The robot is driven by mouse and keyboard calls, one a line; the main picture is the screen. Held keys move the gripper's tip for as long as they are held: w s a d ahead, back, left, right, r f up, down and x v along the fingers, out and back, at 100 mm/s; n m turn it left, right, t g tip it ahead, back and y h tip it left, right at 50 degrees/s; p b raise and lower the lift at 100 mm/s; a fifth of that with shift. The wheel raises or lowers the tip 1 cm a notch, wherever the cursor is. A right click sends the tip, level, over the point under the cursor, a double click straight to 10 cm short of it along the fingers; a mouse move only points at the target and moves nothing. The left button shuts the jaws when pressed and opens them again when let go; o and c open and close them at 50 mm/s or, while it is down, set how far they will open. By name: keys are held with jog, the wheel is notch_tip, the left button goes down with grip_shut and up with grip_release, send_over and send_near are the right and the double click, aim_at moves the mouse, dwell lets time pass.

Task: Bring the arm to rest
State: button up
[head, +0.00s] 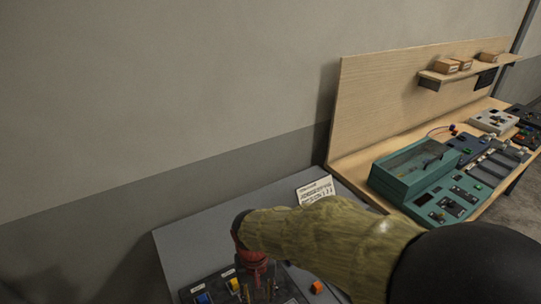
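My arm reaches in from the lower right of the head view, with a dark round joint and an olive, cloth-like sleeve. Its end carries my gripper (257,275), a red and dark part that points down over a dark console panel (215,291) on the grey table. The fingertips are small and blend with the panel, so I cannot tell whether they are open, shut or touching it. A blue part (204,298) and a yellow part (228,273) show on the panel left of my gripper.
A small orange block (317,287) lies right of the panel. A printed card (315,191) stands at the back of the grey table (185,240). To the right, a wooden bench holds a teal console (415,170) and several devices. A shelf (465,68) with boxes is above.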

jog(key=s+d+r+m+t+b, duration=0.1)
jog(key=s+d+r+t+b, duration=0.2)
jog(key=d, duration=0.8)
jog(key=s+d+r+m+t+b, duration=0.1)
jog(key=s+d+r+t+b, duration=0.2)
jog(key=d, duration=0.8)
jog(key=shift+s+d+r+b, duration=0.15)
jog(key=shift+s+r+b, duration=1.35)
jog(key=shift+b, duration=0.75)
jog(key=shift+s+f, duration=0.1)
jog(key=shift+s, duration=0.05)
